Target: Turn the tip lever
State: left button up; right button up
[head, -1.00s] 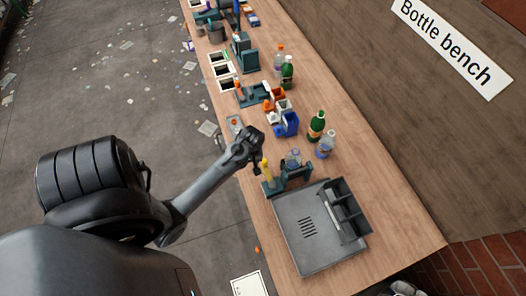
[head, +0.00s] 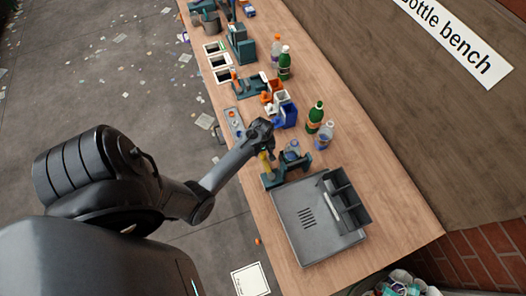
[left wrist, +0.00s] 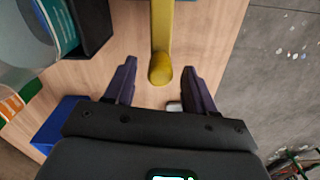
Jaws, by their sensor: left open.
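The yellow tip lever (head: 265,161) stands at the left side of a dark teal stand (head: 292,168) that holds a clear bottle (head: 292,151). My left gripper (head: 266,150) is at the lever, partly covering it. In the left wrist view the lever (left wrist: 161,45) points down, and its rounded end lies between the two spread fingers of my open gripper (left wrist: 159,70). Gaps show on both sides, so the fingers look clear of it. A bottle with a teal label (left wrist: 55,28) fills the upper left there. My right gripper is not in view.
A grey tray (head: 290,225) with a dark divided rack (head: 347,197) is just in front of the stand. Blue, white and orange bins (head: 288,115) and a green bottle (head: 315,117) stand behind. The near bench edge is close to my arm.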

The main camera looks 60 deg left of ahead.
pick_arm(q)
jog(key=shift+f, duration=0.8)
grip_shut()
